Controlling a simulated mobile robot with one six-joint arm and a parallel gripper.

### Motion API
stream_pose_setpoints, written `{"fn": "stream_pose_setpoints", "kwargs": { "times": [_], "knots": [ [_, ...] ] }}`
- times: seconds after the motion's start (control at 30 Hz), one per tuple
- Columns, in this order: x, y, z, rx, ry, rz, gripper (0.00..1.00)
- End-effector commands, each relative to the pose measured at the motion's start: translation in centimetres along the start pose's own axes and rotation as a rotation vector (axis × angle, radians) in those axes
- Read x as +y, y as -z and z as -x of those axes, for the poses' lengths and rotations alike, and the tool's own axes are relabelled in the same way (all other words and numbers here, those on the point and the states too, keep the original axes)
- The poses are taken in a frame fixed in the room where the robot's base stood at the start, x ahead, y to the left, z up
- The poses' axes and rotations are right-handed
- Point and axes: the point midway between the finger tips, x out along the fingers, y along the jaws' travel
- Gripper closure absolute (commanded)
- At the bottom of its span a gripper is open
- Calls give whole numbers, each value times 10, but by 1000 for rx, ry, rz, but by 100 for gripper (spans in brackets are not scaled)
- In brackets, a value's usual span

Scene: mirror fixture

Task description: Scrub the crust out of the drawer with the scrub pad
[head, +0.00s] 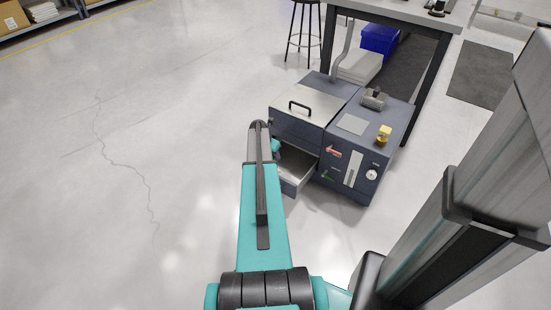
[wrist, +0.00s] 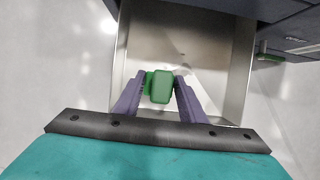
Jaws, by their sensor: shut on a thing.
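The drawer (wrist: 205,100) is a pale metal tray, open below the grey cabinet, and it fills the middle of the wrist view. In the head view the open drawer (head: 293,182) is partly hidden by my arm. My gripper (wrist: 163,77) is over the drawer, shut on a green block, which I take to be the scrub pad (wrist: 160,92). I cannot tell whether the pad touches the drawer floor. Small faint dark marks show on the drawer floor beyond the pad; I cannot tell whether they are the crust.
The grey cabinet (head: 345,180) has a handled lid (head: 300,112), a red lever (head: 334,152) and a yellow part on top (head: 384,133). A workbench (head: 400,14) and a stool (head: 303,35) stand behind it. The floor to the left is clear.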

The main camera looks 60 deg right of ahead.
Motion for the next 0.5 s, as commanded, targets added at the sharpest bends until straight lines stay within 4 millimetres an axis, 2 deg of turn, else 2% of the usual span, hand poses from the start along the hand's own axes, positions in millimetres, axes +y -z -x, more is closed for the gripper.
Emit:
{"fn": "stream_pose_setpoints", "kwargs": {
  "times": [0.03, 0.13, 0.5],
  "knots": [
    [-5, -3, -7, 0, -2, 0, 81],
    [-10, -7, -11, 0, -3, 5, 81],
    [-11, -7, -12, 0, -4, 7, 81]
  ]
}}
